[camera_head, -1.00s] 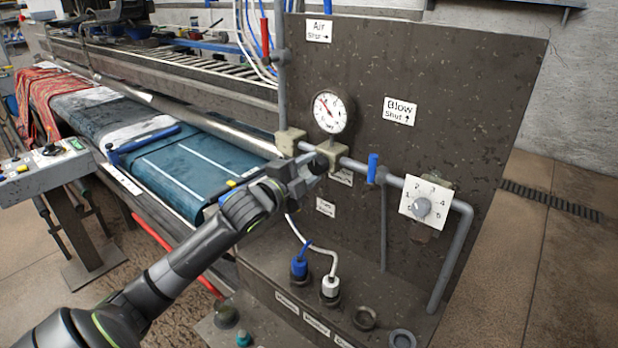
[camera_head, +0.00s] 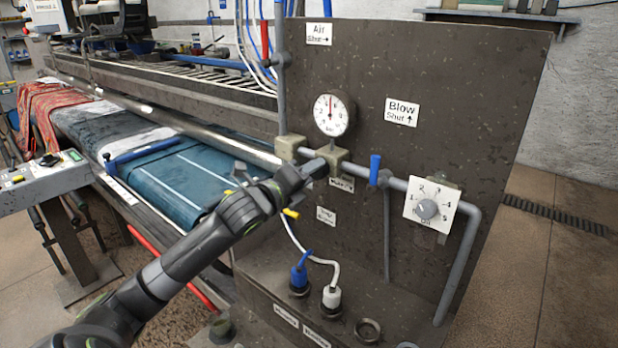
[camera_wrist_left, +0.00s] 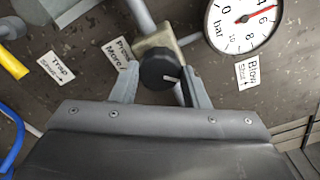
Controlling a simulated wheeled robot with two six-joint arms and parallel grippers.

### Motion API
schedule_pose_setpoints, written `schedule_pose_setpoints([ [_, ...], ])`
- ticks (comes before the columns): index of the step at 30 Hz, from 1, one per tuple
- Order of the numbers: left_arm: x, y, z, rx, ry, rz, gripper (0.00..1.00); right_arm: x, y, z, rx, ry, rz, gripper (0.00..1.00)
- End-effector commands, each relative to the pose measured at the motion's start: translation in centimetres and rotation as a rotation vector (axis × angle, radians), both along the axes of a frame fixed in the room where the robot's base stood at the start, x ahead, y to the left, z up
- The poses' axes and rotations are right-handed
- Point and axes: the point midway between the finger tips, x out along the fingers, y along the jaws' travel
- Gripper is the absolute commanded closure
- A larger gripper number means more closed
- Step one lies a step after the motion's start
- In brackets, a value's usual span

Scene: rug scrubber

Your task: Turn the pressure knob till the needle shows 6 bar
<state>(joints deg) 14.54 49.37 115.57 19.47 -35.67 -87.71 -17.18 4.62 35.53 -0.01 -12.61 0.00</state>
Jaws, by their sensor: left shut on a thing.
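The pressure knob (camera_wrist_left: 158,68) is round and black with a white mark, and sits on a brass-coloured regulator block under the gauge. My left gripper (camera_wrist_left: 161,84) is shut on it, one finger on each side. In the head view the left gripper (camera_head: 314,169) hides most of the knob. The pressure gauge (camera_head: 332,115) is round and white with a red needle that points nearly straight up. In the wrist view the gauge (camera_wrist_left: 243,24) is partly cut off; its needle seems to lie between 4 and 6. My right gripper is not in view.
A blue valve handle (camera_head: 374,170) stands right of the regulator on the same pipe. A numbered dial (camera_head: 428,208) is further right. White and blue hose plugs (camera_head: 331,296) are below. A conveyor with a blue rug (camera_head: 190,180) is at left.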

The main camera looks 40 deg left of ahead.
Motion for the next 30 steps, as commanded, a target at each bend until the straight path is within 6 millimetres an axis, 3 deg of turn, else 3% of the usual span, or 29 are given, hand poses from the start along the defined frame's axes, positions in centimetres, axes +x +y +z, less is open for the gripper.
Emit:
schedule_pose_setpoints([
  [19,-0.04,0.03,-0.25,0.048,0.002,0.001,0.82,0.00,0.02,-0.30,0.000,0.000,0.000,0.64],
  [20,-0.04,0.03,-0.26,0.048,0.002,0.001,0.56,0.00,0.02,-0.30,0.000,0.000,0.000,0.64],
  [24,-0.03,0.03,-0.20,0.049,0.001,0.000,0.38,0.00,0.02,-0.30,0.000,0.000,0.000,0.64],
  [30,-0.02,0.01,-0.10,0.049,-0.002,0.000,0.37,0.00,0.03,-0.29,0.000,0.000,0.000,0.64],
])
